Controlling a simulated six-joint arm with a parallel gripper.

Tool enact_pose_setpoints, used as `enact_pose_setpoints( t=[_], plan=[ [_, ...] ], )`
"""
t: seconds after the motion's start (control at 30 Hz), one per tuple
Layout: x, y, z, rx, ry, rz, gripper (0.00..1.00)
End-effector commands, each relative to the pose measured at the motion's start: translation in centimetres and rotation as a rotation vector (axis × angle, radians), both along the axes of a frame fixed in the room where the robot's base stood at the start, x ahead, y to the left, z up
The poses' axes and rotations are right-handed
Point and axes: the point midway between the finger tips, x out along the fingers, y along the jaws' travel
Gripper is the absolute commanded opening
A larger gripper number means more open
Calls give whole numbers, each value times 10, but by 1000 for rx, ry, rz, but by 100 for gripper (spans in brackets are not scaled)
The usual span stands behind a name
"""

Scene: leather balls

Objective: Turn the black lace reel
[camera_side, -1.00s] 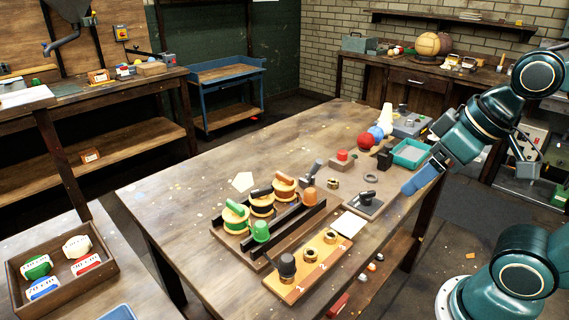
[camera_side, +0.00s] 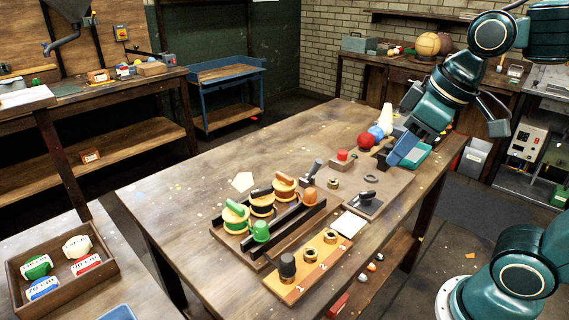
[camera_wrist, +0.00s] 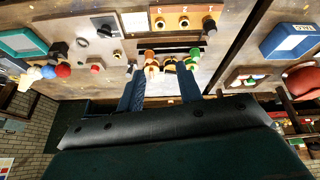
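Three lace reels with cream rims stand in a row in a dark rack (camera_side: 290,224) on the table. The middle reel (camera_side: 262,204) looks dark in its winding and has a black bar on top. The reels show small in the wrist view, where I cannot tell the black one for sure. My gripper (camera_side: 394,160) is above the table's right part, well apart from the reels. In the wrist view my gripper (camera_wrist: 160,74) has its two blue fingers spread, with nothing between them.
A numbered board (camera_side: 318,262) with a black knob (camera_side: 287,265) and brass rings lies in front.

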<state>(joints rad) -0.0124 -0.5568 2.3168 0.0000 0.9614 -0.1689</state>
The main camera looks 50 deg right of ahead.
Motion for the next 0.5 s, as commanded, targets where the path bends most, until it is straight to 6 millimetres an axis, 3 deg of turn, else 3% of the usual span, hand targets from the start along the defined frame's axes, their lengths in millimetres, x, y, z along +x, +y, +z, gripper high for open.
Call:
enact_pose_setpoints(
  t=[0.2, 0.5],
  plan=[
    [47, 3, 16, -56, 64, 144, 35],
    [112, 10, 23, -121, 144, 350, 35]
  ],
)
